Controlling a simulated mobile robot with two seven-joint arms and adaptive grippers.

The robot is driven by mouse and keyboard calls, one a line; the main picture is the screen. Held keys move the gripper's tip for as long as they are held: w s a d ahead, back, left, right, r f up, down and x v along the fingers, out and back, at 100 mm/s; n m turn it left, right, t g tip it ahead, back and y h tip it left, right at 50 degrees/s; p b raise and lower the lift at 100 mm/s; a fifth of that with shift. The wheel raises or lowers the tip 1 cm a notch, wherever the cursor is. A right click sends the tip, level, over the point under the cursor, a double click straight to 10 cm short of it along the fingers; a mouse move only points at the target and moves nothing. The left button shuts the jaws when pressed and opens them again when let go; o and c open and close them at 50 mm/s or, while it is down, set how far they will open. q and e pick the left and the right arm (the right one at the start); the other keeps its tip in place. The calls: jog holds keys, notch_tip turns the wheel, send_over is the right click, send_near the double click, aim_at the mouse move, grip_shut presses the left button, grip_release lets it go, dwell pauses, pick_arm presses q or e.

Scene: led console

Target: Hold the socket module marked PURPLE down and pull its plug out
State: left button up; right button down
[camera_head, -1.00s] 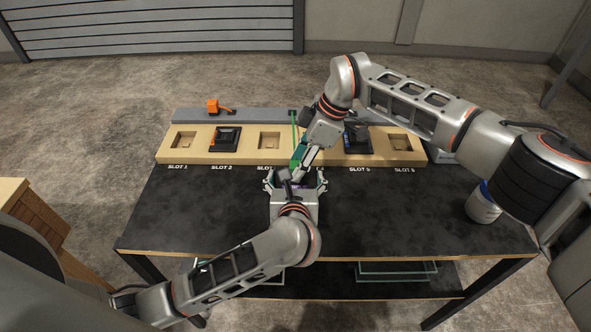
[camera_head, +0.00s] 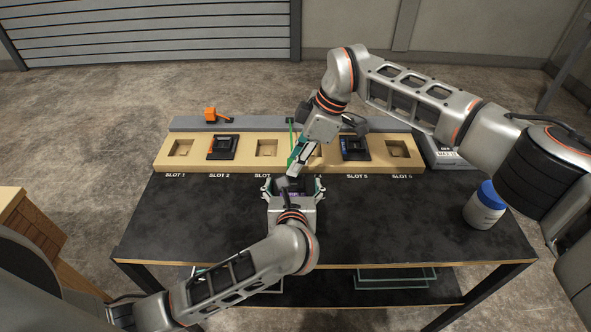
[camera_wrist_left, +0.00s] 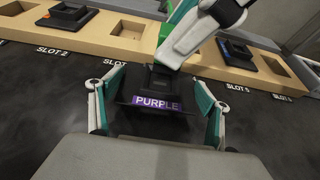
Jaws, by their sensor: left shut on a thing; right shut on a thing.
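The socket module marked PURPLE (camera_wrist_left: 157,103) is a black block on the dark table, in front of the slot board. My left gripper (camera_head: 292,190) is shut on it, with one finger on each side in the left wrist view (camera_wrist_left: 157,107). My right gripper (camera_head: 292,172) reaches down from behind, just above the module, and is shut on the plug. The plug (camera_wrist_left: 163,78) is dark and mostly hidden by the right gripper's fingers; I cannot tell whether it still sits in the socket. A green cable (camera_head: 291,135) runs back from there to the grey rail.
The tan slot board (camera_head: 195,163) holds black modules in SLOT 2 (camera_head: 223,147) and SLOT 5 (camera_head: 354,148); other visible recesses are empty. An orange plug (camera_head: 211,115) rests on the rear rail. A blue-lidded bottle (camera_head: 485,208) stands at the right. The table's left front (camera_head: 190,220) is clear.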

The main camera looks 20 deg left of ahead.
pick_arm(q)
jog(key=shift+s+f, duration=0.15)
jog(key=shift+f, duration=0.2)
pick_arm(e)
notch_tip(320, 180, up, 6)
jog(key=shift+r, duration=0.15)
jog(key=shift+f, duration=0.9)
pick_arm(q)
jog(key=o, duration=1.3)
jog(key=shift+r, duration=0.15)
jog(key=shift+r, duration=0.1)
